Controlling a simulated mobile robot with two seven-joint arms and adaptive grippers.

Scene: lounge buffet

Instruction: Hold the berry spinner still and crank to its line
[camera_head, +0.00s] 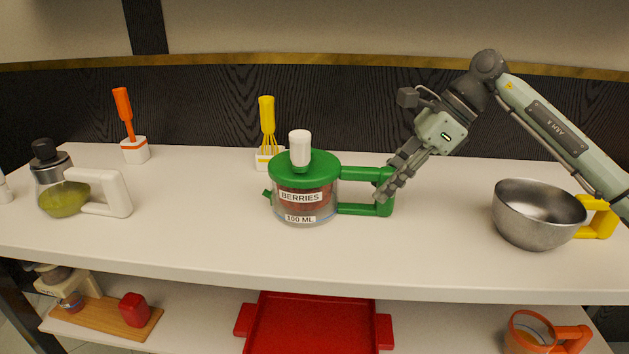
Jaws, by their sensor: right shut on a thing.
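The berry spinner (305,204) stands upright near the middle of the counter. It is a clear bowl with a green lid (320,167), a white crank knob (299,148) on top, and a green side handle (360,209) pointing right. Its labels read "BERRIES" and "100 ML", and dark red contents show inside. A line shows near the lower label. My right gripper (386,184) comes in from the upper right and is shut on the outer part of the green handle. Its fingers hide part of that handle. My left gripper is not in view.
A metal bowl with a yellow handle (535,215) stands to the right, below my right arm. A jar with a white handle (62,195) stands left. An orange utensil (124,113) and a yellow whisk (267,127) stand behind. A red tray (312,325) lies on the lower shelf.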

